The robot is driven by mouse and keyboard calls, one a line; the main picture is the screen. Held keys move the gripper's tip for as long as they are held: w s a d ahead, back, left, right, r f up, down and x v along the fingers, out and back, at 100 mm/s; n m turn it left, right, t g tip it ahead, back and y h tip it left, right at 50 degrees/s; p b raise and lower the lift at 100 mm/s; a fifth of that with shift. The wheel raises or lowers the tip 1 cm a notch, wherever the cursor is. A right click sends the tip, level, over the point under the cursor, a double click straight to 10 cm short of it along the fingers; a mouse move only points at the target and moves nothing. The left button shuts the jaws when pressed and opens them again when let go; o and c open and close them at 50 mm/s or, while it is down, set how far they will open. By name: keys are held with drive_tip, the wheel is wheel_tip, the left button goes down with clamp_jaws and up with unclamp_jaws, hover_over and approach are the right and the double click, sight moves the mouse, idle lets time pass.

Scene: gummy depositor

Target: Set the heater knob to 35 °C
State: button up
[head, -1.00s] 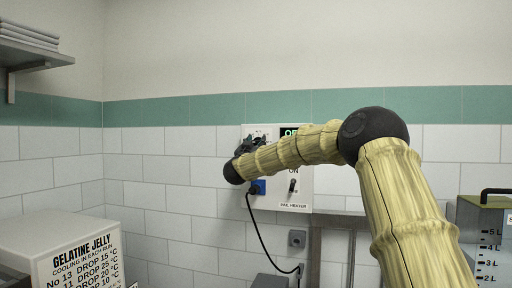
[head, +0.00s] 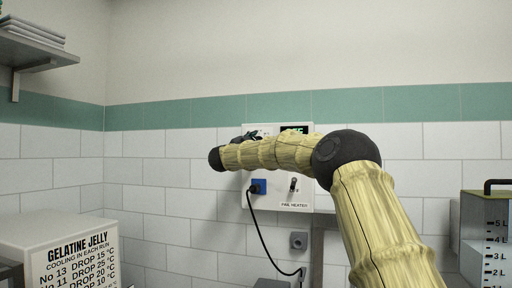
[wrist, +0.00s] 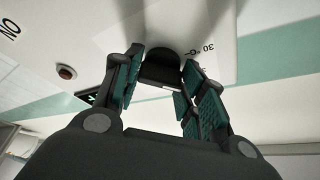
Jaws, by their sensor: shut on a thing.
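The heater knob (wrist: 162,68) is a dark round knob on the white heater panel, seen in the wrist view. A "30" mark is printed on the panel to its right; where the knob points is unclear. My gripper (wrist: 163,72) is shut on the knob, with green-padded fingers on both sides. In the head view my gripper (head: 250,136) is at the panel's upper left, and my arm hides the knob. The heater panel (head: 268,205) hangs on the tiled wall. Its green-lit display (head: 296,128) is partly hidden by my arm and unreadable.
Below my arm are a toggle switch (head: 293,185) and a blue plug (head: 258,186) with a black cable. A gelatine jelly box (head: 50,235) is lower left, a marked container (head: 486,235) right, a shelf (head: 38,48) upper left.

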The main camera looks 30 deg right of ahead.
drive_tip(key=shift+f+m, duration=0.1)
drive_tip(key=shift+m, duration=0.3)
drive_tip(key=o, duration=1)
drive_tip(key=v, duration=1.2)
drive_tip(key=shift+w, duration=0.1)
